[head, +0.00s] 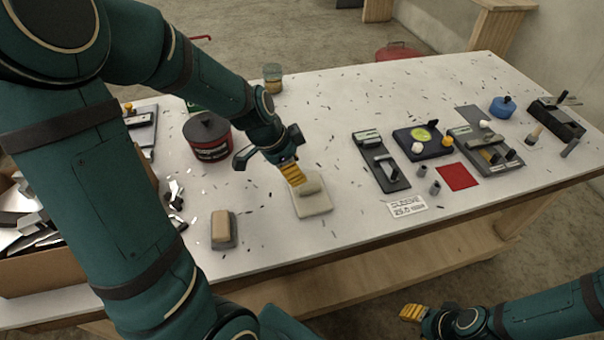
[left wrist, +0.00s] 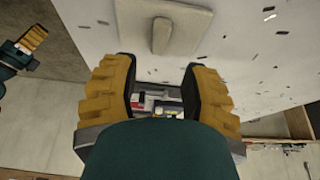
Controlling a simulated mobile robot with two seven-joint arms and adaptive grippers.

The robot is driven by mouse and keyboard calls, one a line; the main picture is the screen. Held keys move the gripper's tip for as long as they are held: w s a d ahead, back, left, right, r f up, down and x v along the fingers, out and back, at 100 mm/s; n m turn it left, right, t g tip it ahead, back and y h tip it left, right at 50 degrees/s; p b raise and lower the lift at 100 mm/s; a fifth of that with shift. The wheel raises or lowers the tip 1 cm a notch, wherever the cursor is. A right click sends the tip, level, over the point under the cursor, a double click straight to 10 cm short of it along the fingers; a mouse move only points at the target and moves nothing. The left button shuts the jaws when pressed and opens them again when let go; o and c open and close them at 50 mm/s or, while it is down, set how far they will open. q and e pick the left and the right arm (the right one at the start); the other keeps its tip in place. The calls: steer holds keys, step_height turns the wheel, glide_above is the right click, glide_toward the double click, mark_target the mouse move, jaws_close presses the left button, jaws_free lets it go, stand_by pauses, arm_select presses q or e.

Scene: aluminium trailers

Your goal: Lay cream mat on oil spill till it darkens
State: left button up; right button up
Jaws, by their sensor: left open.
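The cream mat (head: 312,206), a flat square pad with a raised grip bar on top, lies on the white table below my left gripper (head: 287,172). In the left wrist view the mat (left wrist: 190,35) is beyond the fingertips. My left gripper (left wrist: 160,75) is open, its yellow fingers apart with nothing between them. A glossy yellow-green patch (head: 425,135), possibly the oil spill, lies on a dark plate (head: 403,148) to the right, apart from the mat. My right gripper (head: 412,312) is beyond the table's front edge; its opening is unclear.
A beige-topped block (head: 221,227) sits left of the mat. A dark red can (head: 207,140) and a glass jar (head: 272,78) stand behind. Trailer parts (head: 382,168), a red square (head: 457,177) and a label card (head: 407,207) are right. Metal slivers litter the table.

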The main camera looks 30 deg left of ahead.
arm_select(q)
steer(key=shift+p+v, duration=0.3)
steer(key=shift+v, duration=1.45)
